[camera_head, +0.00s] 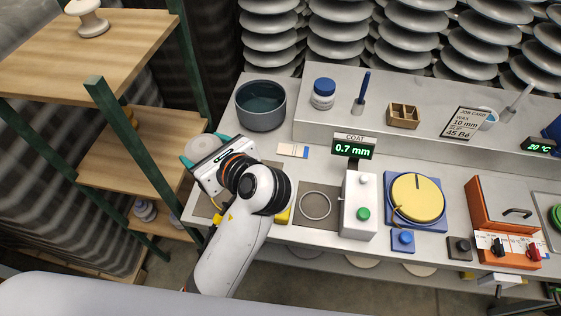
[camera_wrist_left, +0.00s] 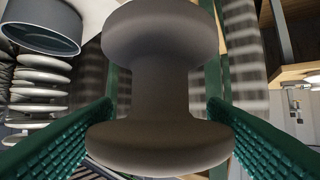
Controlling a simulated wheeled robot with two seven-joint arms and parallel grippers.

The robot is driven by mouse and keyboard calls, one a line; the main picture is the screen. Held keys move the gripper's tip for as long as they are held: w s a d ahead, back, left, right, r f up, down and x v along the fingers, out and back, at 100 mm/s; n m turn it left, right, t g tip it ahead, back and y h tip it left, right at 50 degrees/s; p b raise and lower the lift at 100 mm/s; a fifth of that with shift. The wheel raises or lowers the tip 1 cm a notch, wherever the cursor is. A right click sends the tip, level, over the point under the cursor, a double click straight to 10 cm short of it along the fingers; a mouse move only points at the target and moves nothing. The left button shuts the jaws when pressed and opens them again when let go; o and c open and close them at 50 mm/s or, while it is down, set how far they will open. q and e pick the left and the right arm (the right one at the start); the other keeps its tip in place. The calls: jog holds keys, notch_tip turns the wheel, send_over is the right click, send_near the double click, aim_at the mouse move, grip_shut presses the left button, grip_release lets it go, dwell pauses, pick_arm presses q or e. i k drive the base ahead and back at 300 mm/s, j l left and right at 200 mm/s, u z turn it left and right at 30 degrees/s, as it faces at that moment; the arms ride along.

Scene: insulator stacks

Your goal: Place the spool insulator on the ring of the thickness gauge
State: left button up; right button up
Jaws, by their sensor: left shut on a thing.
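My left gripper (camera_head: 204,152) is shut on a grey spool insulator (camera_wrist_left: 160,90), a waisted body with two wide rounded flanges. In the left wrist view the green ridged fingers flank its waist. In the head view only the spool's pale round end (camera_head: 199,147) shows beyond the gripper, above the bench's left end. The thickness gauge (camera_head: 360,205) is a white box with a green button, and its display (camera_head: 353,148) reads 0.7 mm. Its thin pale ring (camera_head: 315,191) lies to the left of the box, on a brown patch, with nothing on it. My right gripper is not in view.
A dark bowl (camera_head: 261,105) stands beyond the left gripper. Another spool (camera_head: 89,20) stands on the wooden rack at the left. A yellow disc on a blue base (camera_head: 443,222) and an orange box (camera_head: 505,203) lie right of the gauge. A raised shelf runs behind.

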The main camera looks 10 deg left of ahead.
aim_at(316, 205)
jog(key=z, duration=0.4)
jog(key=j+z, duration=0.1)
jog(key=z, duration=0.35)
jog(key=j+z, duration=0.1)
jog(key=z, duration=0.7)
jog(key=k+j, duration=0.15)
jog(key=j, duration=0.2)
jog(key=k+j+z, duration=0.1)
jog(key=j, duration=0.25)
jog(key=k+j+z, duration=0.1)
jog(key=j, duration=0.25)
jog(key=k, duration=0.05)
